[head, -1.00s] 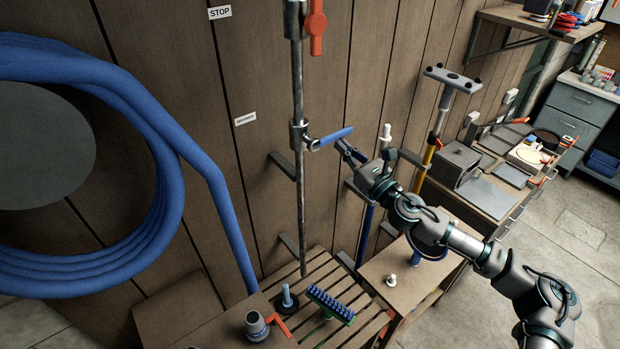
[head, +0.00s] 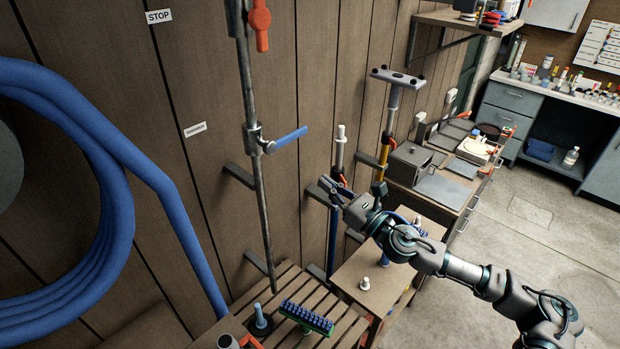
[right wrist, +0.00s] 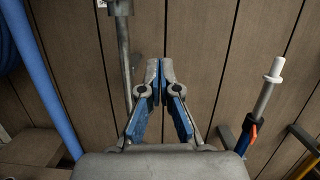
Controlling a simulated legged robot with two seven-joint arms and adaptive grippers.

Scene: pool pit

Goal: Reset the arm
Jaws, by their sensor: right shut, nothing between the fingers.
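My right gripper (head: 328,186) is shut and empty in the head view, in front of the plank wall. It is to the right of the metal pipe (head: 257,100) and below the blue valve handle (head: 288,140), apart from both. In the right wrist view the two blue-lined fingers (right wrist: 160,72) meet with nothing between them, and the pipe (right wrist: 124,45) stands to their left. My right arm comes in from the lower right in the head view. My left gripper is in neither view.
A blue hose coil (head: 100,190) hangs on the left. A slatted bench (head: 345,328) holds a brush (head: 306,318). A small wooden table (head: 395,275) stands below my right arm. A pole with a white top (head: 340,140) stands by the wall. Open floor (head: 535,230) lies to the right.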

